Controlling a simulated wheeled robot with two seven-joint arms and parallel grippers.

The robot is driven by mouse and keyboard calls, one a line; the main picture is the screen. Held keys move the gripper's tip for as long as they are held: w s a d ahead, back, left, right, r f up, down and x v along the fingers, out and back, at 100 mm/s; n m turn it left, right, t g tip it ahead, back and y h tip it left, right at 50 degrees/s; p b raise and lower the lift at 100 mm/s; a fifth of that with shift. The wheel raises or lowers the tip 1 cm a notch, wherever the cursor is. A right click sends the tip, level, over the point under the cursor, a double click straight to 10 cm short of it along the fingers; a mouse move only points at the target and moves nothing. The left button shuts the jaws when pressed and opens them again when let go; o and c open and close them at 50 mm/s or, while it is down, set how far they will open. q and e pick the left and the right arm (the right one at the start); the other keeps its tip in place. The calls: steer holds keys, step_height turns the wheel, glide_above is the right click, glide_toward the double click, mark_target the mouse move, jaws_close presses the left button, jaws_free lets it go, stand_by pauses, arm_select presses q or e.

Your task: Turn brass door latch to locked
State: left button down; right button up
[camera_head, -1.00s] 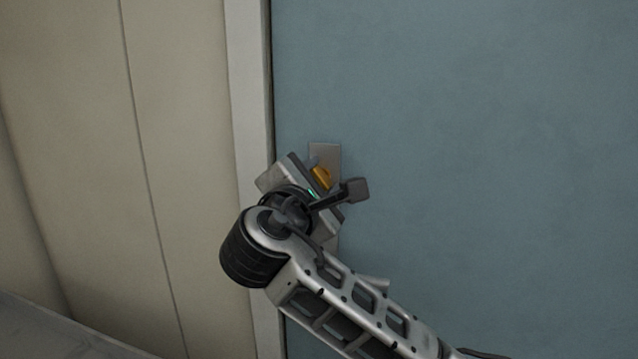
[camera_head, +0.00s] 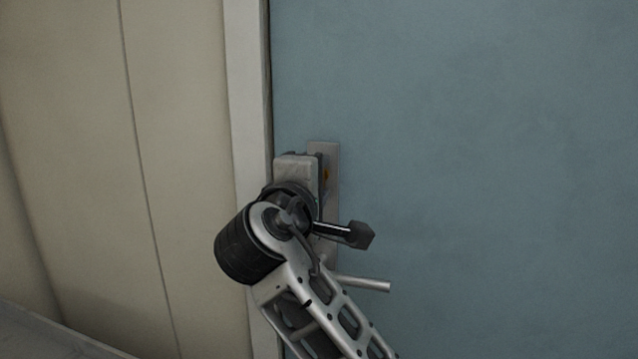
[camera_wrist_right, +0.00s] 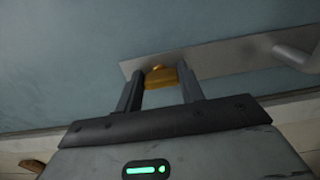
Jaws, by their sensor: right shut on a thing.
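The brass latch (camera_wrist_right: 161,77) sits on a grey metal plate (camera_wrist_right: 225,59) on the blue door. In the right wrist view it lies between the two fingers of my right gripper (camera_wrist_right: 163,85), which is shut on it. In the head view my right gripper (camera_head: 318,172) is up against the plate (camera_head: 331,160), and only a small orange-brown bit of the latch (camera_head: 327,175) shows beside it. The rest of the latch is hidden by the gripper. My left gripper is not in view.
A silver lever handle (camera_head: 362,283) sticks out to the right below the latch, close to my right arm. The blue door (camera_head: 480,130) is bare to the right. The pale door frame (camera_head: 249,110) and beige wall (camera_head: 180,120) are on the left.

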stand_by(0.5)
steer(key=o, duration=1)
steer(key=v, duration=1.2)
steer(key=shift+p, duration=0.4)
